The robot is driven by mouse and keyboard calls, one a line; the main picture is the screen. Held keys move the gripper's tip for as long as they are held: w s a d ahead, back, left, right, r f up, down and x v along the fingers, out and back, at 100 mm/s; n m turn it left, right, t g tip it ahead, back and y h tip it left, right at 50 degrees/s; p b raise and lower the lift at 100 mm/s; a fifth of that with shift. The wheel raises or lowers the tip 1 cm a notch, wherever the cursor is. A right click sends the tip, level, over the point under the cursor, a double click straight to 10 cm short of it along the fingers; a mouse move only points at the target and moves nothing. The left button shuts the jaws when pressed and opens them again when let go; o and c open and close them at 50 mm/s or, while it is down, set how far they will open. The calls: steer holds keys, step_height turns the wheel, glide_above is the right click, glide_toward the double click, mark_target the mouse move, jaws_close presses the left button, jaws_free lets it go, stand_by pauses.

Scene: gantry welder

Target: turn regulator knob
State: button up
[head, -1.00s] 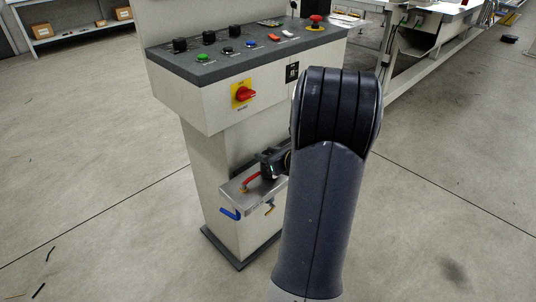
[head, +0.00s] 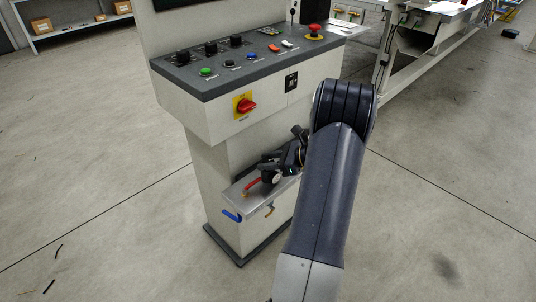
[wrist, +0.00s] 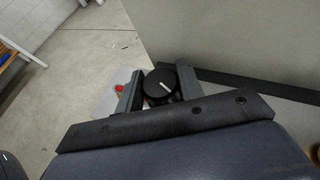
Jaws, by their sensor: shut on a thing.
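In the head view my gripper (head: 279,166) is small and dark, at the fitting above the metal shelf on the console's pedestal. The knob itself cannot be made out clearly there.
The metal shelf (head: 232,200) juts from the pedestal below the console (head: 200,115), which carries a red rotary switch (head: 246,106) and several buttons and knobs. A machine frame (head: 400,60) stands at the back right.

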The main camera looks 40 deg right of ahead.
steer(key=n+g+y+p, duration=0.2)
steer(key=n+g+y, duration=0.1)
steer(key=n, duration=0.1)
steer(key=shift+n+g+y+p, duration=0.3)
steer(key=shift+g+y+p, duration=0.05)
steer(key=shift+g+y, duration=0.05)
steer(key=shift+n+g+y+p, duration=0.45)
steer(key=shift+n+g+y, duration=0.25)
steer(key=shift+n+g, duration=1)
steer(key=shift+g, duration=0.3)
steer(key=o, duration=1)
